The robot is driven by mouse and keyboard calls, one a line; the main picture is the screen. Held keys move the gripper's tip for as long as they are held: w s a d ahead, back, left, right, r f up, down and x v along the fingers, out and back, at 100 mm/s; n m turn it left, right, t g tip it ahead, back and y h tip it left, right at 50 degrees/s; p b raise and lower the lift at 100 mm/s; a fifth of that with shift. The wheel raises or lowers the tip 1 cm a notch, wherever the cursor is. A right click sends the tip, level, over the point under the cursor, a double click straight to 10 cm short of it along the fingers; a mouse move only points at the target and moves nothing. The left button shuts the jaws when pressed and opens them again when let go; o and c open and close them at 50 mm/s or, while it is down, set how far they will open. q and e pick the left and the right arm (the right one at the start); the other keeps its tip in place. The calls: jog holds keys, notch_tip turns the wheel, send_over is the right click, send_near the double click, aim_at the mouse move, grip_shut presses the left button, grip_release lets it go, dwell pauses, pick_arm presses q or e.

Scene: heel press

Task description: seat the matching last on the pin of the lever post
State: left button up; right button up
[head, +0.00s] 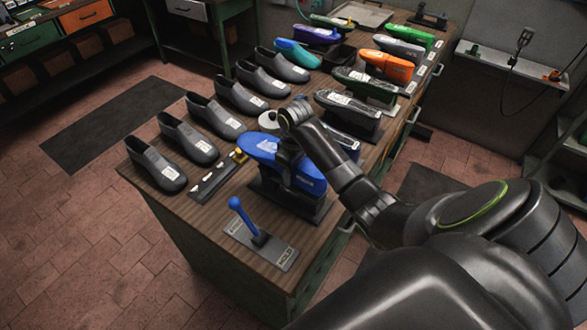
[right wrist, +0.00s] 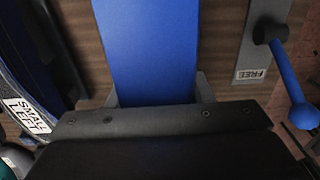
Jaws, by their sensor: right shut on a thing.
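My right gripper (head: 287,160) is shut on a blue last (head: 262,149), which extends to both sides of it near the table's front end. In the right wrist view the blue last (right wrist: 147,45) runs up from between the fingers. The last is over a dark stand (head: 305,206); its pin is hidden, and I cannot tell whether the last touches it. The lever (head: 240,212) has a blue ball-ended handle standing up from a grey plate marked HOLD (head: 283,258). In the right wrist view the plate's FREE end (right wrist: 250,75) shows. My left gripper is not in view.
A row of dark shoes (head: 215,118) lines the table's left side. Other lasts, including an orange one (head: 386,66) and a green one (head: 410,36), stand behind. A last labelled SMALL LEFT (right wrist: 28,115) lies close beside the gripper. A dark strip (head: 215,181) lies left of the stand.

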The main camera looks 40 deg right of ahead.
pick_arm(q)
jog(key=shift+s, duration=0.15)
pick_arm(e)
jog(key=shift+f, duration=0.1)
dwell(0.5)
jog(key=shift+f, duration=0.45)
jog(key=o, duration=1.3)
jog(key=shift+f, duration=0.1)
